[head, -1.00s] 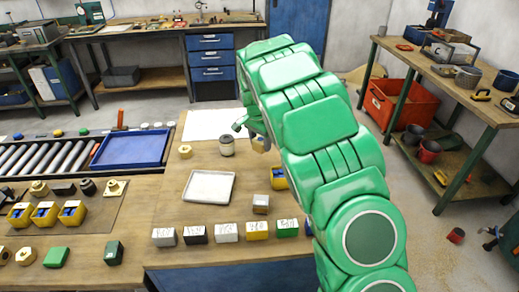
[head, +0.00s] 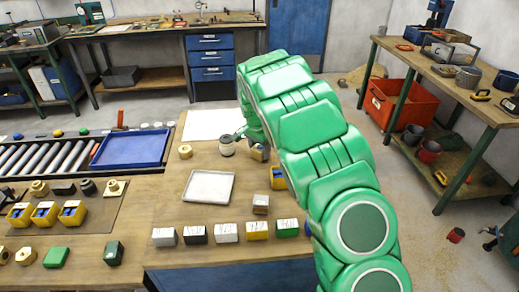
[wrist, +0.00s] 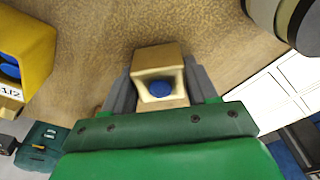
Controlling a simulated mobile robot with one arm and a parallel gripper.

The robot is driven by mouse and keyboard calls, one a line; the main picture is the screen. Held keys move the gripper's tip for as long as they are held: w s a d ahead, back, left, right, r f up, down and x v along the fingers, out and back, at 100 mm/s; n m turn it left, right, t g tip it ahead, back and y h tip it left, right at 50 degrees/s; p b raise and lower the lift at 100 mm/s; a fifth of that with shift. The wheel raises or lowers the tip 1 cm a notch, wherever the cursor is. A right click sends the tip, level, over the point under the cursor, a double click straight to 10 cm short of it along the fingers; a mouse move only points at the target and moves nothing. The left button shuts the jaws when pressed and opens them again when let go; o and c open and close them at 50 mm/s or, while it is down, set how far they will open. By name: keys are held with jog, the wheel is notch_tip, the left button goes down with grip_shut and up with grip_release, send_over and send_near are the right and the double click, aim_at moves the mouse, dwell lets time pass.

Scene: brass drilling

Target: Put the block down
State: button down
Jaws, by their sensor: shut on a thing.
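In the wrist view, a brass-coloured block (wrist: 160,56) with a blue round spot in its hollow front sits between the two grey fingers of my gripper (wrist: 160,92). The fingers are shut on its sides. In the head view the block (head: 260,153) shows at my gripper (head: 252,146), low over the wooden bench (head: 170,209), just right of a grey cylindrical pot (head: 227,149). I cannot tell whether the block touches the bench. My arm partly hides the gripper.
A pale tray (head: 209,187) lies left of my arm. A small block (head: 260,204) and a yellow bin (head: 277,178) stand nearer. Several labelled blocks line the bench's front edge. A white sheet (head: 210,124) lies behind the pot. Bare wood surrounds the tray.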

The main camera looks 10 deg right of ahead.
aim_at(257, 149)
jog(key=shift+c, duration=1.6)
grip_release()
jog(key=shift+f, duration=0.15)
notch_tip(257, 149, up, 12)
jog(key=s+a, duration=0.1)
